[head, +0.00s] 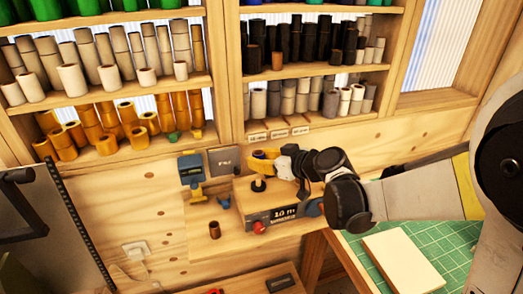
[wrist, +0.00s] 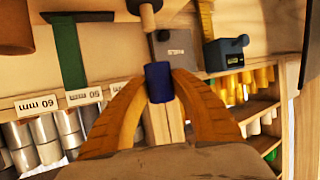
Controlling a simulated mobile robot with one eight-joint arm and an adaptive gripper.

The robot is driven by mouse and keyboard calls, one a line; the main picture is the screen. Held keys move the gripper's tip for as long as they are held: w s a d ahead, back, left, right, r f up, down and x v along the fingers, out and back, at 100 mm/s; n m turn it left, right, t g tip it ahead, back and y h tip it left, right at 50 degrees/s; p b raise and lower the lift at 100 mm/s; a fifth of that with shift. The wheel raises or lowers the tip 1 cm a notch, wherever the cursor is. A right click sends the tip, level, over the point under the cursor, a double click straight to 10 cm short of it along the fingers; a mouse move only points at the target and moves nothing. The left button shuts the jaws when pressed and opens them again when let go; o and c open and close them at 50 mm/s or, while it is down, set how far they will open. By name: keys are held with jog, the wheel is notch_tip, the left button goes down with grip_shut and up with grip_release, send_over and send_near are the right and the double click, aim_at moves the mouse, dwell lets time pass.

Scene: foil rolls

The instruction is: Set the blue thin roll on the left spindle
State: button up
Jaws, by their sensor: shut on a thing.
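My gripper (head: 264,158) has yellow-orange fingers and is held above the bench machine (head: 285,215) in the head view. In the wrist view my gripper (wrist: 160,84) is shut on the blue thin roll (wrist: 158,80), one finger on each side. The roll is hard to make out in the head view. A spindle (head: 258,185) with a dark base and a pale peg stands on top of the machine, just below my fingers. In the wrist view a pale peg (wrist: 147,17) shows beyond the roll, apart from it. My arm hides the machine's right part, and I cannot make out a second spindle.
A brown roll (head: 214,230) stands on the bench left of the machine. A blue device (head: 191,170) is on the wall behind. Shelves (head: 345,69) above hold many rolls. A green cutting mat (head: 445,245) with a pale block (head: 402,262) lies at right.

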aim_at(259, 178)
jog(key=shift+f+b, duration=2.8)
jog(key=shift+f, duration=0.65)
jog(key=o, duration=0.9)
jog(key=v, duration=1.2)
jog(key=s+d+f+m+g+h+b, duration=0.1)
jog(key=s+d+f+m+h, duration=0.3)
jog(key=s, duration=0.5)
jog(key=s+d+f+m+g+h+b, duration=0.1)
jog(key=s+d+f+m+h+b, duration=0.2)
jog(key=s, duration=0.7)
jog(key=d+f+m+h, duration=0.1)
jog(key=d+f+h, duration=0.1)
jog(key=d, duration=0.1)
jog(key=shift+d+m+g+b, duration=0.3)
jog(key=shift+g+b, duration=0.05)
jog(key=shift+g, duration=0.05)
